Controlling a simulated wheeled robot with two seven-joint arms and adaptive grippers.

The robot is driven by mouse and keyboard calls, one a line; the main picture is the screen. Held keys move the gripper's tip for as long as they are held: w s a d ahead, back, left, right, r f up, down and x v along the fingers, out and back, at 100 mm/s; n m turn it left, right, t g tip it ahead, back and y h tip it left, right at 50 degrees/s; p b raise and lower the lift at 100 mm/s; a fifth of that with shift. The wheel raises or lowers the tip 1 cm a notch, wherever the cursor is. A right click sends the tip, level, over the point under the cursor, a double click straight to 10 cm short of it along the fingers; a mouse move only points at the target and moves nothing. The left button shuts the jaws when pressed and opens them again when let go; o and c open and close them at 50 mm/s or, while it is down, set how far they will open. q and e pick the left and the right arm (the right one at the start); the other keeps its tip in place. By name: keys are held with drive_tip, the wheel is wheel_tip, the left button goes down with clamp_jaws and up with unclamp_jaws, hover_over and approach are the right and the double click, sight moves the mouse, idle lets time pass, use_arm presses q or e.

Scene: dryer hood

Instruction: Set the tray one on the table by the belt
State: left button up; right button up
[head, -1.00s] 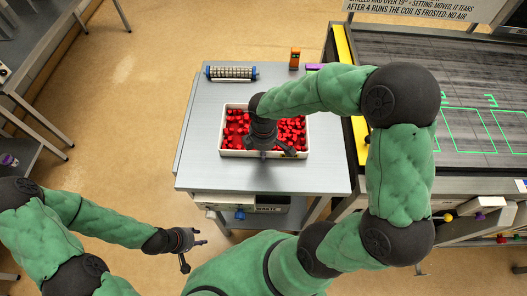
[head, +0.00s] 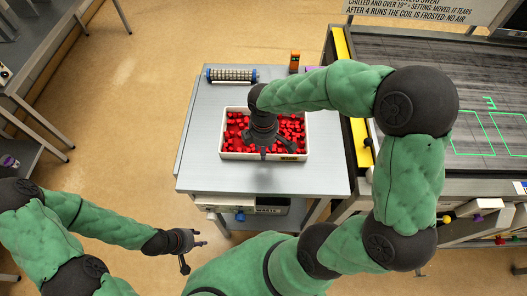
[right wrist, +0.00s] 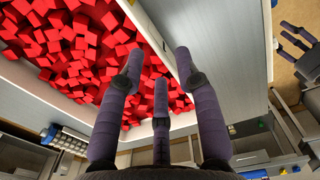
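The tray (head: 222,150) is a white, low-walled box full of small red cubes (head: 236,128). It sits flat on the grey table (head: 200,130) by the belt. My right gripper (head: 270,152) is over the tray's near part in the head view, its dark fingers spread and holding nothing. In the right wrist view its fingers (right wrist: 160,75) stand apart, some over the cubes and one by the white wall (right wrist: 162,42). Whether any finger touches the wall I cannot tell. My left gripper (head: 198,243) is low, left of the table's near edge, open and empty.
A ribbed roller with blue ends (head: 231,75) and an orange device (head: 295,61) stand at the table's far edge. The dark belt (head: 425,60) with a yellow edge strip (head: 346,75) lies right of the table. Bare tabletop surrounds the tray.

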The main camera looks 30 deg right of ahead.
use_arm(q)
drive_tip(key=shift+r+p, duration=0.6)
drive_tip(key=shift+r, duration=0.15)
use_arm(e)
wheel_tip(320, 180, up, 8)
drive_tip(key=shift+f, duration=0.15)
